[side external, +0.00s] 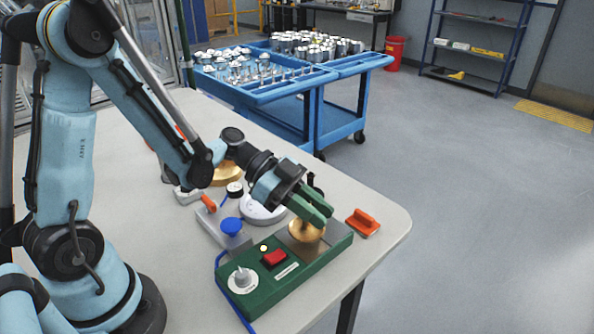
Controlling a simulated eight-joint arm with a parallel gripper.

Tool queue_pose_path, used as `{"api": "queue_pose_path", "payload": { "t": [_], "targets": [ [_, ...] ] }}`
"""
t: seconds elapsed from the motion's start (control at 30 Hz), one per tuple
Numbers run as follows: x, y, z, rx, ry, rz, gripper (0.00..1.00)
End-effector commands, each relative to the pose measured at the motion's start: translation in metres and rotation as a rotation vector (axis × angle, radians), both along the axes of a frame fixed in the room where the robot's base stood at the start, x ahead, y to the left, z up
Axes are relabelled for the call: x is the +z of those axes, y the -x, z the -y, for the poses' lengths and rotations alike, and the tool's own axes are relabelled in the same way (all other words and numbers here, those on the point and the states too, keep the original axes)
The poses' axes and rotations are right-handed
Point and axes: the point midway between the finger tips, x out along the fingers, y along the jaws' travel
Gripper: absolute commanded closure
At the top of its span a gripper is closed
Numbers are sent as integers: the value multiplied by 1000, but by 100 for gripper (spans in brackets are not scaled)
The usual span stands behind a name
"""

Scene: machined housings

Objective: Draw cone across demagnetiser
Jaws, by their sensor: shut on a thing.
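The demagnetiser is a green box (285,279) near the table's front right edge. Its top has a pale dial (242,280), a red rocker switch (274,258), a small lit lamp and a grey metal plate at the right end. A brass-coloured cone (305,232) is at that metal plate, below my gripper. My gripper (316,216) has green fingers and is shut on the cone, reaching down from the upper left. The fingers hide the cone's top. I cannot tell whether the cone touches the plate or is just above it.
Blue carts (317,100) hold metal parts beyond the table.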

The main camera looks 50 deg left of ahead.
Motion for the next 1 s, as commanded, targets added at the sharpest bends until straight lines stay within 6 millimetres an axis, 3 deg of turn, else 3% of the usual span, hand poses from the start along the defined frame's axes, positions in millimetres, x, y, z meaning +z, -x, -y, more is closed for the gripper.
{"api": "queue_pose_path", "payload": {
  "t": [0.83, 1.0],
  "targets": [
    [0, -69, 0, 0, 0, 0, 100],
    [15, -69, 0, 0, 0, 0, 100]
  ]
}}
